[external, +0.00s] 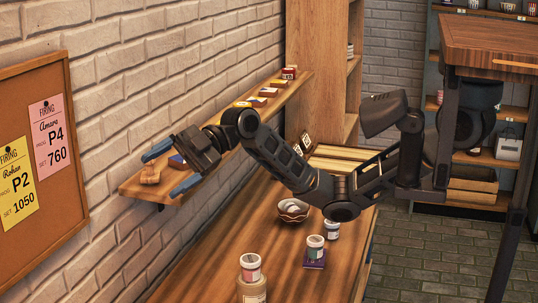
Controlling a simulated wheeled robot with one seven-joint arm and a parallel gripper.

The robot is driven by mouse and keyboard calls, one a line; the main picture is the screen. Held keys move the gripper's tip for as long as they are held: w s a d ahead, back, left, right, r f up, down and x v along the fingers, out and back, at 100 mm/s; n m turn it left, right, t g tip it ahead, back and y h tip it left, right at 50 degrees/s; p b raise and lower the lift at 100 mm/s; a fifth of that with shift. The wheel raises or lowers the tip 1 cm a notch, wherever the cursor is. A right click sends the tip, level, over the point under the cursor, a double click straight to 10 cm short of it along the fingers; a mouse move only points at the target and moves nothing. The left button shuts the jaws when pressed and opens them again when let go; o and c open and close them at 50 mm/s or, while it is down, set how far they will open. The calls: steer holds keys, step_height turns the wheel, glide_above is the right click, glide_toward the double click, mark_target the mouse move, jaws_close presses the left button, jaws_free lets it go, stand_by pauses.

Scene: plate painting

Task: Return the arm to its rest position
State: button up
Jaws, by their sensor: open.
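My arm (285,160) reaches from the right across the wooden table toward the brick wall, bent at a low elbow. My gripper (165,170) is at the near left end of the wall shelf, its two blue fingers spread wide apart.
The wall shelf (135,188) holds several small coloured blocks farther along. On the table (225,262) stand a patterned bowl (293,210), cups (315,247) and a jar with a cup on top (251,280). A tall wooden shelf unit (315,60) stands behind. A cork board hangs at left.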

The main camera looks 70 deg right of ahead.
steer(key=s+a+f+m+t+y+b, duration=0.1)
steer(key=s+a+f+m+t+b, duration=0.25)
steer(key=f+m, duration=0.35)
steer(key=s+d+f+m+t+h+p, duration=0.6)
steer(key=s+d+f+m+h, duration=0.3)
steer(key=s+d+f+m, duration=0.55)
steer(key=s+d+r+h+p, duration=0.1)
steer(key=s+d+h, duration=0.1)
steer(key=s+d, duration=0.3)
steer(key=s+d+r+g+h+p, duration=0.1)
steer(key=s+d, duration=0.4)
steer(key=s, duration=0.8)
steer(key=s+d+r+h+p, duration=0.1)
steer(key=s+d, duration=0.4)
steer(key=s, duration=0.5)
steer(key=shift+h+p, duration=0.8)
steer(key=shift+p, duration=0.2)
steer(key=shift+d+n+g, duration=0.1)
steer(key=shift+n+g, duration=0.15)
